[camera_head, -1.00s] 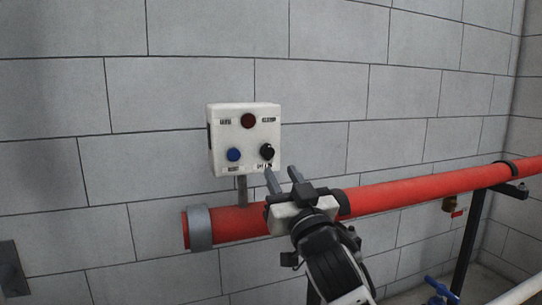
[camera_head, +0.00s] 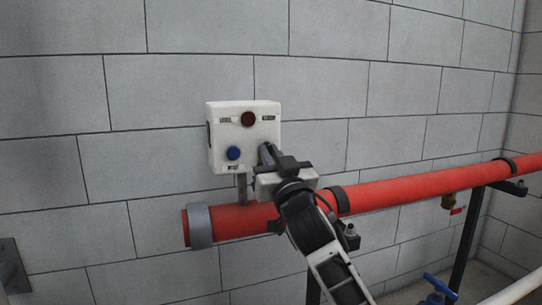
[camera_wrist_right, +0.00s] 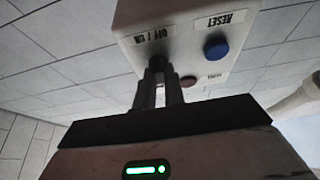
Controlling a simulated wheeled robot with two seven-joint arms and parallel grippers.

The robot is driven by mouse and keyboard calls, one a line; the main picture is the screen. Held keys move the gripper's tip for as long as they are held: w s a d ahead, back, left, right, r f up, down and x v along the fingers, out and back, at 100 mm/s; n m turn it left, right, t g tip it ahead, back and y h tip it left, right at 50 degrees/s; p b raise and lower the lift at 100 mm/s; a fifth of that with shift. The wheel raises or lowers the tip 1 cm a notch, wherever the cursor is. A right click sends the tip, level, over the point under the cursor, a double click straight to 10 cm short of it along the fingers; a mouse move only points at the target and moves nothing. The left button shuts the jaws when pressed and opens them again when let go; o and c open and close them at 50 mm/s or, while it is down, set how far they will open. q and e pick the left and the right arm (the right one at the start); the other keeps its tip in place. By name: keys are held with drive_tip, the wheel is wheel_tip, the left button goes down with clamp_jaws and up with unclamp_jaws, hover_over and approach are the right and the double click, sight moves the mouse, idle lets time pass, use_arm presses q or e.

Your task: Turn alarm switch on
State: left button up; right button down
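The white alarm box (camera_head: 217,158) is on the grey block wall, with a dark red round light (camera_head: 248,119) at top and a blue button (camera_head: 233,153) at lower left. The black alarm switch knob (camera_wrist_right: 157,63) is beside the blue button, under OFF / ON lettering; in the head view my right gripper covers it. My right gripper (camera_head: 268,153) reaches the box from below right. In the right wrist view its two fingers (camera_wrist_right: 159,88) are close together on either side of the knob and look shut on it. My left gripper is not in view.
A thick red pipe (camera_head: 400,186) runs across just below the box, under my right arm, with a grey end collar (camera_head: 199,227) at left. A blue valve handle (camera_head: 440,286) is at lower right. The wall around the box is clear.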

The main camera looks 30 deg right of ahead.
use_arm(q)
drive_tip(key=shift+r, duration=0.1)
